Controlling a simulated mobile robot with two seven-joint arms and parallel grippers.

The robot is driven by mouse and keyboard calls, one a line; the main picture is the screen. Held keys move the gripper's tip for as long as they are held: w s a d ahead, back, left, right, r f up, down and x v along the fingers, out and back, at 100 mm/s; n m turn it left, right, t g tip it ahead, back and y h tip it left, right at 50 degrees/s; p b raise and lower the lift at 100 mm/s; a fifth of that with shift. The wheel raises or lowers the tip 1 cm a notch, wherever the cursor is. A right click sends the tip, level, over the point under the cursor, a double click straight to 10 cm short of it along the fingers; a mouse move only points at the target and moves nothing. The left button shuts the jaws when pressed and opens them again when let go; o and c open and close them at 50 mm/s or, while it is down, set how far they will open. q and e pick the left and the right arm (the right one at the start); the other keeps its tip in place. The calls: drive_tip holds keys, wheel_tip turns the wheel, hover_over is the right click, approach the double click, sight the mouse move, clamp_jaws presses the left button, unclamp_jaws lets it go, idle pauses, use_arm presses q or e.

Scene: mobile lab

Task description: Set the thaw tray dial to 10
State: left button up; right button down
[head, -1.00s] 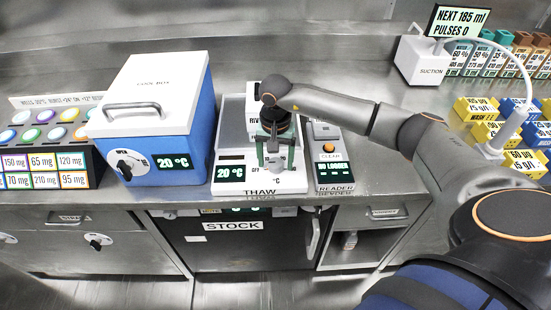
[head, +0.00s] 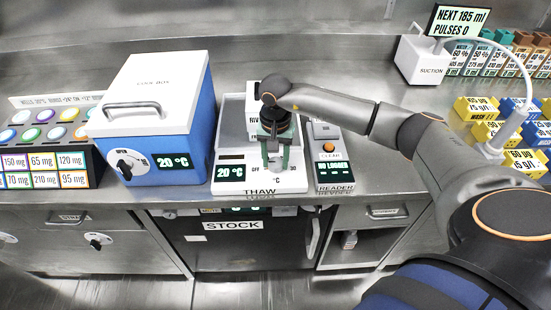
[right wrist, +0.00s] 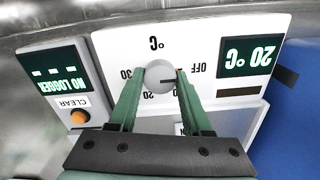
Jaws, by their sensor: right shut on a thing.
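The white thaw tray (head: 262,184) stands on the counter, its lit display (head: 230,173) reading 20 °C. My right gripper (head: 276,164), with green fingers, reaches down to the tray's front panel and hides the dial in the head view. In the right wrist view, which is upside down, the round grey dial (right wrist: 160,77) sits between the fingertips of the right gripper (right wrist: 159,86), shut on it. A dark pointer mark on the dial faces the right finger. My left gripper is not in view.
A blue cool box (head: 150,115) with a white lid stands close left of the tray. The reader (head: 331,165) with its orange CLEAR button stands close right. A white boxed item (head: 252,118) is behind the gripper.

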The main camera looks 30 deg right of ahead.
drive_tip(key=shift+m, duration=0.3)
drive_tip(key=shift+m+b, duration=0.5)
drive_tip(key=shift+m, duration=0.5)
drive_tip(key=m, duration=0.2)
drive_tip(key=shift+m+b, duration=0.35)
drive_tip(key=shift+m, duration=0.05)
drive_tip(key=m, duration=0.3)
drive_tip(key=shift+m+b, duration=0.4)
drive_tip(key=shift+m, duration=1.2)
drive_tip(key=shift+c, duration=1.7)
unclamp_jaws()
